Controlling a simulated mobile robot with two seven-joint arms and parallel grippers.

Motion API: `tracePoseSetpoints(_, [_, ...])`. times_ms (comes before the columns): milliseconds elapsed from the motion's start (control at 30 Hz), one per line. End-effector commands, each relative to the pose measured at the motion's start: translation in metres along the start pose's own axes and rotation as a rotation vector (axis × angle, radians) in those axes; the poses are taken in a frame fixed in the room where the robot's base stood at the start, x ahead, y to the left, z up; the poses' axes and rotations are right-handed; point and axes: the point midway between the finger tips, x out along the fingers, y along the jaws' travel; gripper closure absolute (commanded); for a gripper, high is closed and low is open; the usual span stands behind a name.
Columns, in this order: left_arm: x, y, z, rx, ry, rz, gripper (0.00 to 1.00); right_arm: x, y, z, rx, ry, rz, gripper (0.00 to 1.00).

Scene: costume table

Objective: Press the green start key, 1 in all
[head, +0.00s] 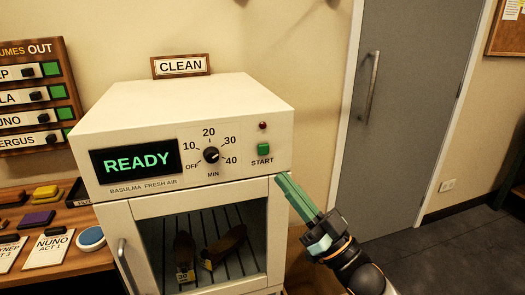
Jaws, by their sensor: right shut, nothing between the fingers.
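The green start key (263,149) is a small square button above the word START, at the right of the white cabinet's (185,105) front panel. The display (136,160) to the left reads READY in green. A black dial (211,155) sits between them, with a scale from OFF to 40 MIN. My right gripper (281,178) is shut and empty, with its green fingers pointing up and left. In the picture its tips are just below and right of the start key, apart from it. My left gripper is not in view.
Behind the cabinet's glass door (205,245), brown shoes (226,244) lie on a rack. A CLEAN sign (181,65) stands on top. On the table at left are cards (46,251), a blue-and-white round tin (91,238) and coloured blocks. A grey door (405,110) stands at right.

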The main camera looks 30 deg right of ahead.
Motion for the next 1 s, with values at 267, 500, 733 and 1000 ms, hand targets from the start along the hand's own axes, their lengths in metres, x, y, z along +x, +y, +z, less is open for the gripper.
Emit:
tracePoseSetpoints(267, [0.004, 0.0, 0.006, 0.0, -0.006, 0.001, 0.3, 0.016, 0.012, 0.013, -0.001, 0.002, -0.001, 1.0])
tracePoseSetpoints(500, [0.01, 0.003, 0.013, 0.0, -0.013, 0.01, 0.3, 0.041, 0.03, 0.031, -0.002, 0.001, -0.001, 1.0])
tracePoseSetpoints(733, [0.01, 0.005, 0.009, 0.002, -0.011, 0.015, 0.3, 0.056, 0.041, 0.042, 0.0, -0.001, 0.001, 1.0])
tracePoseSetpoints(1000, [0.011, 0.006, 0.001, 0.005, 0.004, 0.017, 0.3, 0.061, 0.045, 0.045, 0.0, -0.002, 0.001, 1.0])
